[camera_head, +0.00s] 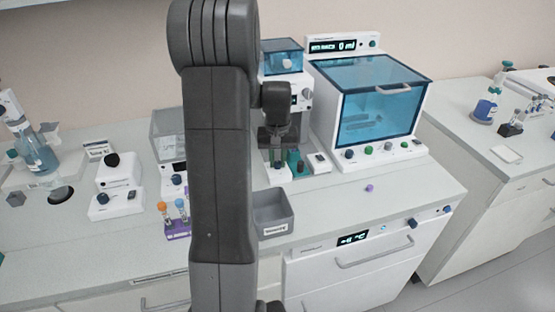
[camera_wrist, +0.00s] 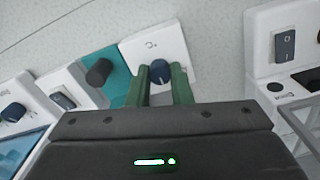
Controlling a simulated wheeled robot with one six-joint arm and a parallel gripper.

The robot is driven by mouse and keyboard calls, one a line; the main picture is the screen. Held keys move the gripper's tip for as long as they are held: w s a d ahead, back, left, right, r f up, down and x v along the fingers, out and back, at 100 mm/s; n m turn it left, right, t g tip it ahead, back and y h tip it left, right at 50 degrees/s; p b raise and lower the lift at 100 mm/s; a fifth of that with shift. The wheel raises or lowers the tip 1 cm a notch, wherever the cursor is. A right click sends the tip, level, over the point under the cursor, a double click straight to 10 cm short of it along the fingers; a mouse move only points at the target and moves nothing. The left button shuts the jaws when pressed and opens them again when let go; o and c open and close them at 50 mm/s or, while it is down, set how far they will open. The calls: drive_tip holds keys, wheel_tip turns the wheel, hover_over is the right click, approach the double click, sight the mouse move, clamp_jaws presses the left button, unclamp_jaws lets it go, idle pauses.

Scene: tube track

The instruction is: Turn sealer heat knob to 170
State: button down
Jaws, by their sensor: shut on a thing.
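The sealer's heat knob (camera_wrist: 160,70) is a dark blue round knob with a light pointer mark. It sits on a white panel (camera_wrist: 156,46) with a small printed symbol in the wrist view. My gripper (camera_wrist: 161,76) has its two green fingers on either side of this knob, shut on it. In the head view my gripper (camera_head: 277,152) points down at the front of the white bench device. The fingers hide the knob's sides. No 170 mark is readable, so I cannot tell the setting.
A teal block with a dark knob (camera_wrist: 98,72) stands close beside the panel. A white switch box (camera_head: 318,163) and a blue-lidded machine (camera_head: 376,112) stand to the right. A grey bin (camera_head: 272,212) sits in front. A purple tube rack (camera_head: 176,222) stands left.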

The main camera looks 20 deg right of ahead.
sight(278, 162)
idle(0.3)
drive_tip(key=c, duration=1.3)
unclamp_jaws()
drive_tip(key=shift+r, duration=0.1)
wheel_tip(278, 162, up, 14)
drive_tip(key=shift+b, duration=0.3)
drive_tip(key=shift+f, duration=0.2)
wheel_tip(278, 162, down, 14)
drive_tip(key=shift+p, duration=0.3)
drive_tip(key=shift+r, duration=0.1)
